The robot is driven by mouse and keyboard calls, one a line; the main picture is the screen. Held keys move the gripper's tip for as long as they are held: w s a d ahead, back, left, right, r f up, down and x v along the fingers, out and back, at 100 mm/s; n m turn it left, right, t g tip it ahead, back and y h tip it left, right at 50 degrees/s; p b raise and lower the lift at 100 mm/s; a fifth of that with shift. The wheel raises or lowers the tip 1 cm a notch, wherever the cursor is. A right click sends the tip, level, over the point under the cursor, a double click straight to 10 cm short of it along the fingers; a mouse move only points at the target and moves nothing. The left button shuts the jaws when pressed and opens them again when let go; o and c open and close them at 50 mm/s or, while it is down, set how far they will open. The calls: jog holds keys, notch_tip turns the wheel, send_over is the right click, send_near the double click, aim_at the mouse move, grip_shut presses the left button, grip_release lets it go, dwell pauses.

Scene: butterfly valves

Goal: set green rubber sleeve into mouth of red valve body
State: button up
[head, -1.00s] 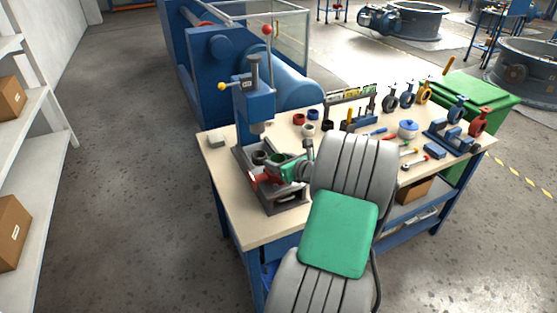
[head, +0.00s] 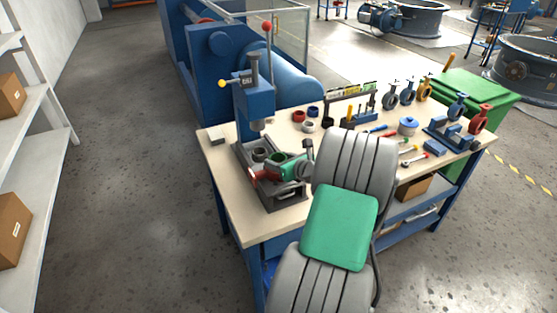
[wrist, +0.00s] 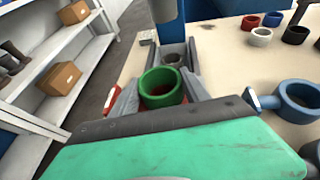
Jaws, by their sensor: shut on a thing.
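The green rubber sleeve (wrist: 162,88) is a short upright ring in the wrist view, between the two fingers of my gripper (wrist: 160,94). My gripper is shut on it. The sleeve also shows in the head view (head: 279,158), over the base of the press. A red part, seemingly the red valve body (head: 263,175), lies at the press base by my gripper. Bits of red show beside and under the sleeve in the wrist view. Its mouth is hidden by the sleeve and fingers, so I cannot tell whether the sleeve touches it.
The blue press (head: 254,100) stands behind my gripper. A dark grey ring (wrist: 173,59) sits just beyond the sleeve. A blue ringed part (wrist: 299,98) is to the right. Loose rings, tools and more valves fill the right of the bench (head: 232,215); its front left is clear.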

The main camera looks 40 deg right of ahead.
jog(key=shift+f, duration=0.15)
jog(key=o, duration=1.4)
notch_tip(320, 180, up, 7)
jog(key=p, duration=0.7)
